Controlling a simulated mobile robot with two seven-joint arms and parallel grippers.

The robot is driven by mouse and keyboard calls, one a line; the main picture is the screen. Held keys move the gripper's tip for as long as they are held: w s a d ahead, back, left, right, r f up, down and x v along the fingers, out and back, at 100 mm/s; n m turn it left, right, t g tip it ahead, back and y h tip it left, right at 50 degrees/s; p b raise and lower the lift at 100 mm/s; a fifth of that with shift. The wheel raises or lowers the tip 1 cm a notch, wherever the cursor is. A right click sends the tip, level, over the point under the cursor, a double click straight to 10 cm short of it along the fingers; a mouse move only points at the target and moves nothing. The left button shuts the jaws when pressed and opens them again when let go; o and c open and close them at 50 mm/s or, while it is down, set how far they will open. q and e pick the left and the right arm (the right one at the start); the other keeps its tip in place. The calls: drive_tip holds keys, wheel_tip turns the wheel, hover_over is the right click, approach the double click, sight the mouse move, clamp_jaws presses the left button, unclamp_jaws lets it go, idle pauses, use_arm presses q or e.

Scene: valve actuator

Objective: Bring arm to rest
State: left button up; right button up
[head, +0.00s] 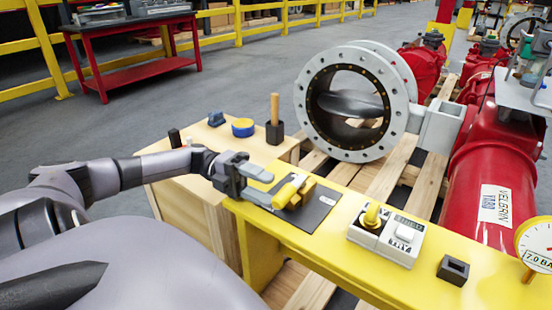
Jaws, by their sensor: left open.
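My left arm comes in from the left, low over the wooden box. Its left gripper (268,187) is open, with its fingers pointing right. The fingertips are close beside a yellow handle-like block (294,191) on a dark plate (311,211). I cannot tell whether they touch it. The plate lies on a yellow bench (395,288). My right gripper is not in view.
A wooden box (192,208) holds a blue-and-yellow roll (243,127) and a dark holder with a wooden stick (275,125). On the bench are a switch box (386,235), a black block (453,270) and a gauge (537,246). A grey flanged valve (349,103) and red actuator (484,190) stand behind.

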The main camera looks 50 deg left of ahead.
use_arm(q)
drive_tip(key=shift+v, duration=0.85)
drive_tip(key=shift+s, duration=0.1)
